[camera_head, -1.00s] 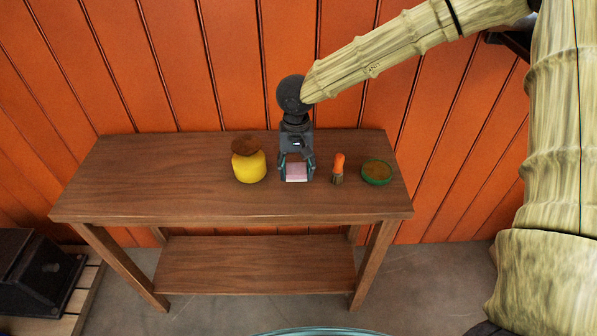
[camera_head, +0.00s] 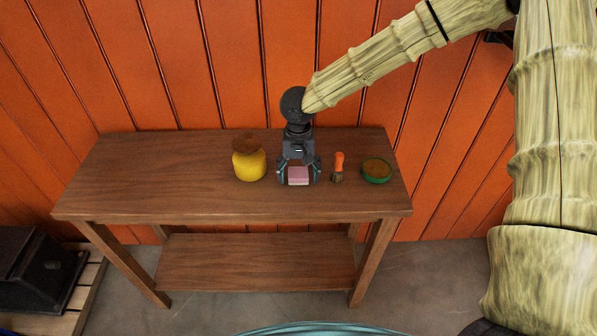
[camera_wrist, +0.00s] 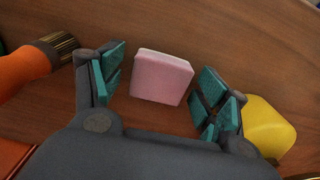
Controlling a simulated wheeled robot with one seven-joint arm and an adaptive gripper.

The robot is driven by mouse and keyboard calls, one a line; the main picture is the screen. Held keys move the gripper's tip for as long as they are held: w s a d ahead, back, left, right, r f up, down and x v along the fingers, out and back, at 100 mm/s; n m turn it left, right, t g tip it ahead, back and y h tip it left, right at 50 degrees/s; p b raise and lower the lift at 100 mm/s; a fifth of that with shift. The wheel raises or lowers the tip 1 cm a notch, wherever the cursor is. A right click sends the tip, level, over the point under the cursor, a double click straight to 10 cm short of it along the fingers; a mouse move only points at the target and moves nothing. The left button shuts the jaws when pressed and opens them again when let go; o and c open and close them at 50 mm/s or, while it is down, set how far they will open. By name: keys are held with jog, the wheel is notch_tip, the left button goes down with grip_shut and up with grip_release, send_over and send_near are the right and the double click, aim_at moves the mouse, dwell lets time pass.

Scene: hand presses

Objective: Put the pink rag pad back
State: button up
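The pink rag pad (camera_head: 298,176) is a small pink block on the wooden table, between the yellow jar and the orange brush. In the wrist view the pad (camera_wrist: 161,78) lies between my gripper's teal-padded fingers, with a gap on each side. My gripper (camera_head: 299,178) points down over the pad and its fingers are spread apart. The fingers in the wrist view (camera_wrist: 160,92) do not touch the pad.
A yellow jar (camera_head: 249,166) with a brown top stands left of my gripper. An orange-handled brush (camera_head: 339,167) stands close on the right, and a green round tin (camera_head: 376,171) beyond it. The table's left part (camera_head: 150,180) is clear. An orange plank wall (camera_head: 180,60) rises behind.

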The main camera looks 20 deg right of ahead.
aim_at(299, 173)
notch_tip(299, 173, up, 12)
jog(key=shift+b, duration=0.4)
dwell(0.3)
dwell(0.4)
